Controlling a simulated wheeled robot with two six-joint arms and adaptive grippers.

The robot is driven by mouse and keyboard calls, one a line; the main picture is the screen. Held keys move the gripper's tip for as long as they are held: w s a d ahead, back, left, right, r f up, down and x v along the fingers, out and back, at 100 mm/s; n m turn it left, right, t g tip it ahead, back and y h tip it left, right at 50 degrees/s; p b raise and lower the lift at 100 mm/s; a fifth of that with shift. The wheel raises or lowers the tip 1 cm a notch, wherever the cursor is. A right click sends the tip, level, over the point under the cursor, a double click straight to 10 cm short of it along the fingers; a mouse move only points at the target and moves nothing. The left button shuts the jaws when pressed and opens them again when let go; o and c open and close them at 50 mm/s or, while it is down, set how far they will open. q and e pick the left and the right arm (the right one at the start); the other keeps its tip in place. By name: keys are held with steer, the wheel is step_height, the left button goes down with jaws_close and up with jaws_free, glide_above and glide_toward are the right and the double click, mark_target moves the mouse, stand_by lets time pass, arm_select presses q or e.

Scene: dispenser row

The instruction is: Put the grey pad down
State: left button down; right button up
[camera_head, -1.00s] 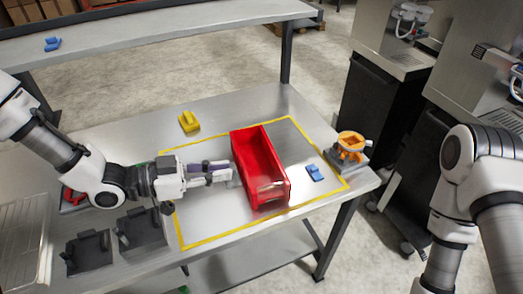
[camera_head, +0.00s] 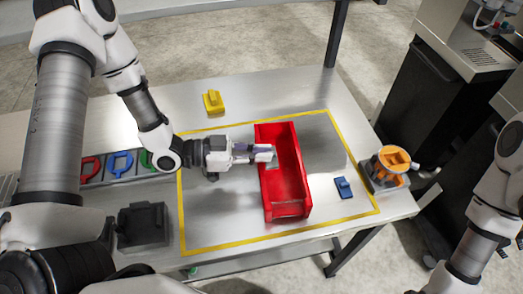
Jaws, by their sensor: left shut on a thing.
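My left gripper (camera_head: 268,153) is over the left wall of the red bin (camera_head: 264,200), with its fingertips just inside the bin's outline. It is shut on a small grey piece, the grey pad (camera_head: 273,164), mostly hidden by the fingers. I cannot tell whether the pad touches the bin. The bin stands inside the yellow taped outline on the steel table and looks empty otherwise. Of my right arm only links show at the right edge; its gripper is out of view.
A yellow piece (camera_head: 212,102) lies behind the outline; a blue piece (camera_head: 343,188) lies inside it, right of the bin. An orange-topped device (camera_head: 390,168) stands at the right table corner. A dark holder (camera_head: 142,227) and coloured rings (camera_head: 121,163) are at left.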

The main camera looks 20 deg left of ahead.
arm_select(q)
steer(key=shift+w+f, duration=0.25)
steer(key=shift+f, duration=0.05)
steer(key=shift+s+r, duration=0.2)
steer(key=shift+s, duration=0.1)
steer(key=shift+s+f+b, duration=0.2)
steer(key=shift+b, duration=0.15)
steer(key=shift+w+f, duration=0.35)
steer(key=shift+f, duration=0.15)
steer(key=c, duration=1.2)
jaws_free()
steer(key=shift+s+r, duration=0.15)
